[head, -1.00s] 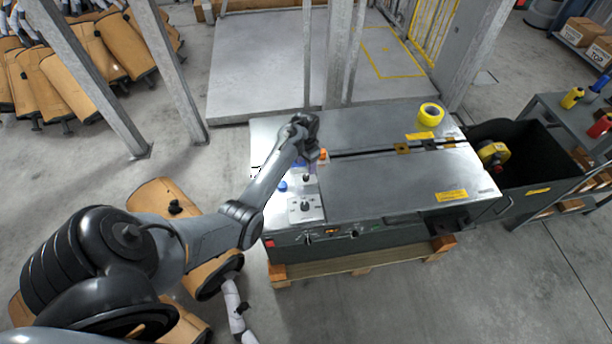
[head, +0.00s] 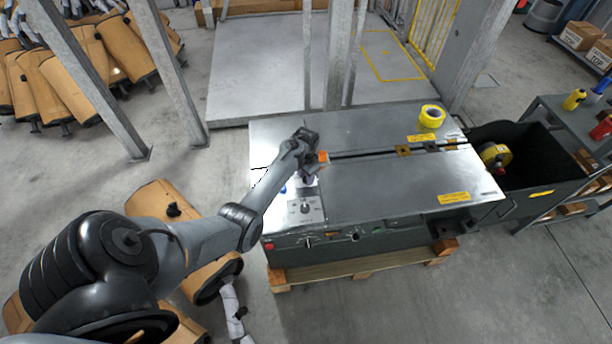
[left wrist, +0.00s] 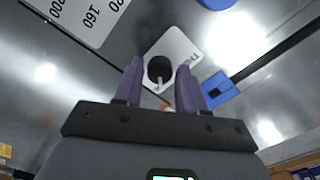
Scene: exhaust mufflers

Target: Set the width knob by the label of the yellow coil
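My left gripper (head: 308,177) is over the left end of the grey machine top (head: 400,182). In the left wrist view its two purple fingers (left wrist: 160,70) are apart, one on each side of a black knob (left wrist: 158,78) on a small white plate. Whether they touch it is unclear. In the head view a front plate with a dark knob (head: 306,208) is visible. A yellow coil (head: 432,116) lies on the machine's back right; its label is unreadable. My right gripper is out of view.
Another yellow coil (head: 494,153) is inside the black bin (head: 535,150) on the right. An orange part (head: 322,157) is close to the gripper. A blue part (left wrist: 218,90) is beside the knob plate. Metal posts (head: 338,60) stand behind the machine.

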